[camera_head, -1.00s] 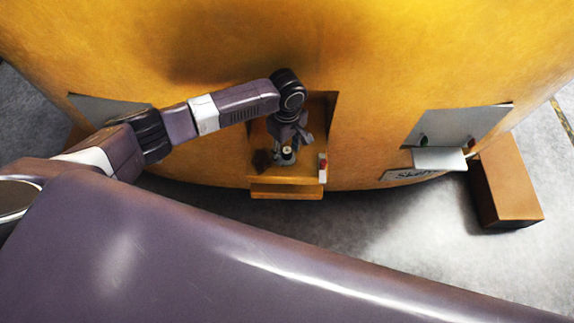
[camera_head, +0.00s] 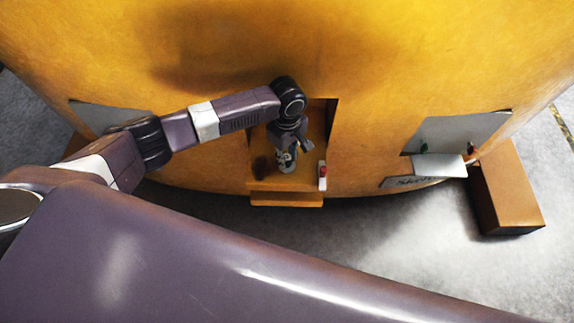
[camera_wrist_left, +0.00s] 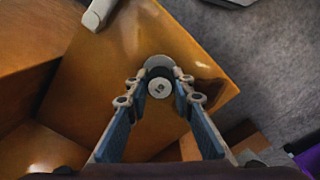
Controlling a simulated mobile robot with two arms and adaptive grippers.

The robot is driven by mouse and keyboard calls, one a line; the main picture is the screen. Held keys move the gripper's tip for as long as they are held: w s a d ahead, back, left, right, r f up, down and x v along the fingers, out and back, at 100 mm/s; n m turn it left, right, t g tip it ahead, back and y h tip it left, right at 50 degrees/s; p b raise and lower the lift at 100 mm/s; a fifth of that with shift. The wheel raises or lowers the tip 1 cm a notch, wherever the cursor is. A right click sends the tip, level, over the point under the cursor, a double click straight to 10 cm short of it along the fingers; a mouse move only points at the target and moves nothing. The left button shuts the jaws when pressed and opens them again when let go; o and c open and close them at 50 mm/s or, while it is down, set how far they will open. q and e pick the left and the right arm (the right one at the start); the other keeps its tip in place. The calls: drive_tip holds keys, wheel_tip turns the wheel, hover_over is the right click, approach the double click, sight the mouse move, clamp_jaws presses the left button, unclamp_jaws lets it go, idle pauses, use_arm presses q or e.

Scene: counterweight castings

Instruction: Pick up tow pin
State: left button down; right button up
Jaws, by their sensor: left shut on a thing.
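The tow pin (camera_wrist_left: 158,88) shows in the left wrist view as a round grey metal head with a wider dark disc behind it. It stands in the recess of the yellow casting; in the head view its grey body (camera_head: 286,166) shows just below the fingers. My left gripper (camera_head: 288,150) reaches down into the recess and is shut on the pin. In the left wrist view the fingertips (camera_wrist_left: 160,92) lie on either side of the pin's head. The pin's lower end is hard to make out. My right gripper is in neither view.
A red-and-white piece (camera_head: 322,177) stands at the right edge of the recess floor, close to the gripper. The recess walls of the yellow casting (camera_head: 430,60) enclose the gripper. A grey pocket with a ledge (camera_head: 438,166) and a brown block (camera_head: 506,190) are at the right.

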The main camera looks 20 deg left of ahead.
use_arm(q)
drive_tip(key=shift+r, duration=0.2)
wheel_tip(320, 180, up, 17)
drive_tip(key=s+d, duration=0.2)
drive_tip(key=s, duration=0.6)
drive_tip(key=s+d, duration=0.3)
drive_tip(key=s, duration=0.6)
drive_tip(key=shift+s+r, duration=0.15)
drive_tip(key=shift+r, duration=0.2)
drive_tip(key=shift+r+p, duration=0.1)
drive_tip(key=shift+p, duration=0.2)
drive_tip(key=shift+r+p, duration=0.45)
drive_tip(key=shift+p, duration=0.75)
drive_tip(key=shift+a+f, duration=0.1)
